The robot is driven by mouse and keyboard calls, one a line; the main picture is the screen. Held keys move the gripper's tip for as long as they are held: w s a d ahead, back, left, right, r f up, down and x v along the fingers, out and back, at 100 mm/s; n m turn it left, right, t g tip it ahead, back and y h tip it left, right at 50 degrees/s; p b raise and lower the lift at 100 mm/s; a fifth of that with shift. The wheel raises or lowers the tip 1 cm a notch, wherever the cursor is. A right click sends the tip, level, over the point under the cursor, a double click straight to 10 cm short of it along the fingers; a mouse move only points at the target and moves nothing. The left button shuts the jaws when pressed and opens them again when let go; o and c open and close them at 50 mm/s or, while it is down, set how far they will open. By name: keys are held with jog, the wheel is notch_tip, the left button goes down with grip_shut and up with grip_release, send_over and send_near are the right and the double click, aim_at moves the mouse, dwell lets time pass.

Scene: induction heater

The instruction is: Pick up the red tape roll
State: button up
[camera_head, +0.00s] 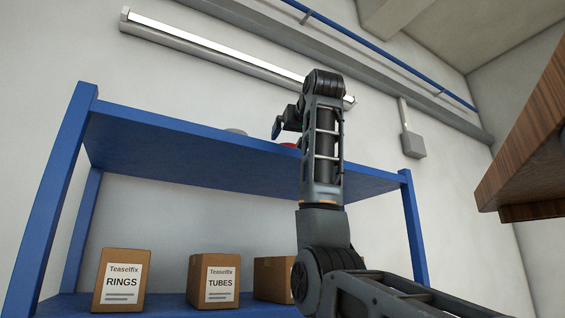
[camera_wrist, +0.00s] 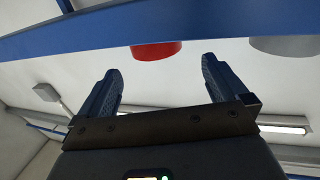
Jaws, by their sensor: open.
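The red tape roll (camera_head: 288,145) rests on the top shelf of the blue rack, mostly hidden by the shelf's edge and my arm. In the wrist view, which looks upside down, part of the red tape roll (camera_wrist: 156,50) shows at the blue shelf edge, between the lines of my two fingers. My gripper (camera_wrist: 160,66) is open and empty, with its fingers pointing toward the roll. The roll appears beyond the fingertips, not touching them. In the head view my gripper (camera_head: 277,128) is small and dark, just above the shelf edge, left of my wrist.
A grey round object (camera_wrist: 285,45) sits on the same shelf beside the roll; it also shows in the head view (camera_head: 235,131). The blue rack (camera_head: 240,165) has several cardboard boxes (camera_head: 214,280) on its lower shelf. A wooden surface (camera_head: 525,140) juts in at the right.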

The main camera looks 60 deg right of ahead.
aim_at(289, 144)
jog(key=p+x, duration=0.3)
jog(key=x, duration=0.4)
jog(key=shift+s+d+r, duration=0.15)
jog(key=shift+s, duration=0.1)
jog(key=shift+w+d, duration=0.35)
jog(key=shift+c, duration=0.5)
jog(key=c, duration=0.9)
